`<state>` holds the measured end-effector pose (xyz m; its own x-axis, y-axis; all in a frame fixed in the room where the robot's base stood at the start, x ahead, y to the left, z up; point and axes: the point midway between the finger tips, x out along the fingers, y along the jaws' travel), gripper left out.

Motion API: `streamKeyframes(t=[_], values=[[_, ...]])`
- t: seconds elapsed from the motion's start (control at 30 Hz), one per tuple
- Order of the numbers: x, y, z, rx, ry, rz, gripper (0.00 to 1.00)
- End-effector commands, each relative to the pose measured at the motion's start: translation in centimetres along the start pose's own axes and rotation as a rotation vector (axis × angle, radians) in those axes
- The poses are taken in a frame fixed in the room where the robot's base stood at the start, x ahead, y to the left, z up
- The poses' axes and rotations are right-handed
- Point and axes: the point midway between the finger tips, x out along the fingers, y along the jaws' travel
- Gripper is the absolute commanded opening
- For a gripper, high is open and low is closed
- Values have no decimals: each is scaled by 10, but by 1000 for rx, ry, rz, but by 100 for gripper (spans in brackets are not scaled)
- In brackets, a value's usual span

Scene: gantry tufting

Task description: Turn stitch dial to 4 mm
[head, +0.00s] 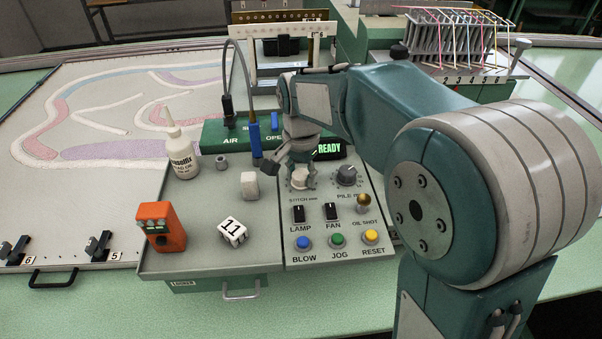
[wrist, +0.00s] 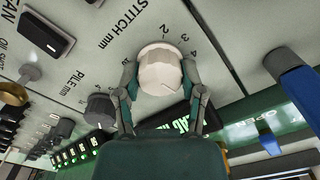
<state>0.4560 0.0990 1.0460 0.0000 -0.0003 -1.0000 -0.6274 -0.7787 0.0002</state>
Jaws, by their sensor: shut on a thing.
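The stitch dial is a pale, faceted knob (wrist: 160,72) under the "STITCH mm" label, with printed numbers 2, 3 and 4 beside its rim in the wrist view. In the head view the dial (head: 300,182) shows partly below my gripper (head: 287,165). In the wrist view my gripper (wrist: 159,80) has one finger on each side of the dial and is shut on it. I cannot tell for sure which number the dial points at.
The dark pile dial (head: 346,174) stands just right of the stitch dial. Lamp (head: 298,213) and fan (head: 331,211) switches and several coloured buttons are in front. A white oil bottle (head: 181,153), orange device (head: 161,227) and white block (head: 250,186) stand to the left.

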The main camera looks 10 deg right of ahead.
Motion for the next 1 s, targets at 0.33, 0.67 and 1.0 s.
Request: streamKeyframes(t=[0.33,0.67,1.0], values=[[1,-1,0,-292,-1,-1,5],[2,-1,0,-604,-1,-1,5],[2,-1,0,-875,-1,-1,5]])
